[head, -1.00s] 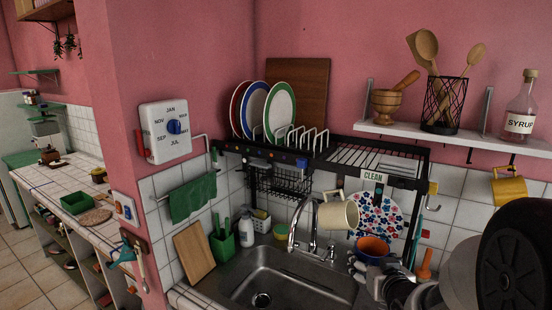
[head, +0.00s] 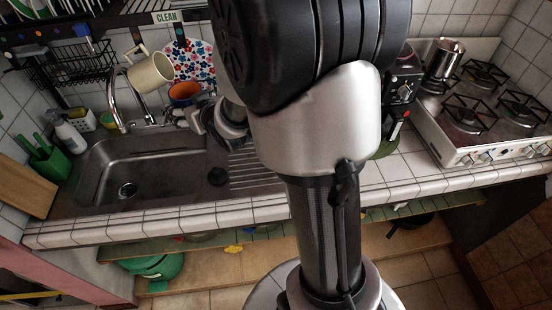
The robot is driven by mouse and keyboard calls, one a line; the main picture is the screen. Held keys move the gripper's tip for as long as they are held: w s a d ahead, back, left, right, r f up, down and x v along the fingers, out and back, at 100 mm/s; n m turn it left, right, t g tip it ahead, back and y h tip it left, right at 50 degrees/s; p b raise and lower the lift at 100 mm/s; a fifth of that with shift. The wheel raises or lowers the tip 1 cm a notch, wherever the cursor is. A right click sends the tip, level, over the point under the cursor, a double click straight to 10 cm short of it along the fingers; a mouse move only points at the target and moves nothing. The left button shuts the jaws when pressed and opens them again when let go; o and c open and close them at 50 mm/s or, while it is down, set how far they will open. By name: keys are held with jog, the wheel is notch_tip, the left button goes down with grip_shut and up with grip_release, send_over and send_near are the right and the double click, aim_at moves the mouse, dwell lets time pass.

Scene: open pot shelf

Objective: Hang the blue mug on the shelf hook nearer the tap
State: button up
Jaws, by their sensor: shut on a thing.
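The tap (head: 117,98) rises at the left of the mug.
A cream mug (head: 151,72) is up beside the tap. The floral plate (head: 190,62) stands behind the blue mug. A dish rack (head: 88,62) is at upper left. The sink (head: 130,165) is empty. A stove (head: 485,110) with a metal pot (head: 444,58) is at right.

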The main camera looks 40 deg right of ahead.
jog(key=s+d+f, duration=0.2)
jog(key=s+d, duration=0.5)
jog(key=d, duration=0.2)
jog(key=s+d+f, duration=0.1)
jog(key=s+d, duration=0.5)
jog(key=d, duration=0.4)
jog(key=shift+s+d+f+p, duration=0.25)
jog(key=shift+s+f+p, duration=0.05)
jog(key=shift+s+f, duration=0.1)
notch_tip(320, 180, down, 20)
jog(key=b, duration=0.7)
jog(key=shift+r+b, duration=0.25)
jog(key=shift+b, duration=0.05)
jog(key=shift+f, duration=0.15)
jog(key=o, duration=0.8)
jog(key=shift+f, duration=0.15)
jog(key=shift+c, duration=0.2)
jog(key=o, duration=0.5)
jog(key=shift+c, duration=0.2)
